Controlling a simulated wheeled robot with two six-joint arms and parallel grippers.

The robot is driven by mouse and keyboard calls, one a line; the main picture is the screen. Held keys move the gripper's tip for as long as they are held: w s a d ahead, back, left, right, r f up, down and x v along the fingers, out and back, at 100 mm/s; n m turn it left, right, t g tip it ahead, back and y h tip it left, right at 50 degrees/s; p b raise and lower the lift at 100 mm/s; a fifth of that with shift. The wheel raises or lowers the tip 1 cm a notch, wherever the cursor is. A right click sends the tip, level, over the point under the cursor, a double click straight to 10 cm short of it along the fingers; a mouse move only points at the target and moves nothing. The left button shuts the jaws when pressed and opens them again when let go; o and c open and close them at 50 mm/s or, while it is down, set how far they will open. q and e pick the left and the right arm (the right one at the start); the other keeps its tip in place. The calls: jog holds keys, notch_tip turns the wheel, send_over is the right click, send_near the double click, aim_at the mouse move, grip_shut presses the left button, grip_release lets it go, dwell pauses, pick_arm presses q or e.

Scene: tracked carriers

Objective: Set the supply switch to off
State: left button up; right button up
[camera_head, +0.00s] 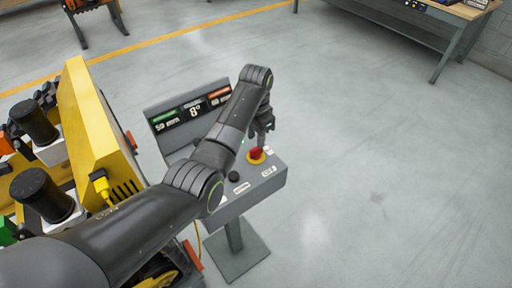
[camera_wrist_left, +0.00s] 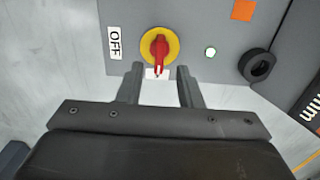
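The supply switch (camera_head: 256,155) is a red handle on a yellow disc, on the sloped top of a grey control pedestal (camera_head: 226,208). In the left wrist view the red handle (camera_wrist_left: 160,50) points down the picture, at a white label (camera_wrist_left: 157,74) whose text I cannot read. The OFF label (camera_wrist_left: 115,42) is to the left of the yellow disc. My left gripper (camera_head: 263,134) is over the panel close to the switch. My right gripper is not in view.
A yellow machine body (camera_head: 95,125) is at the left.

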aim_at(256, 148)
pick_arm(q)
notch_tip(256, 148, down, 4)
jog(key=shift+f, duration=0.85)
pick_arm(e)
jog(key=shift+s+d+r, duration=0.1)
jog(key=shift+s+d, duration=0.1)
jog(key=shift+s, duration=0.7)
pick_arm(q)
jog(key=shift+c, duration=0.3)
grip_shut()
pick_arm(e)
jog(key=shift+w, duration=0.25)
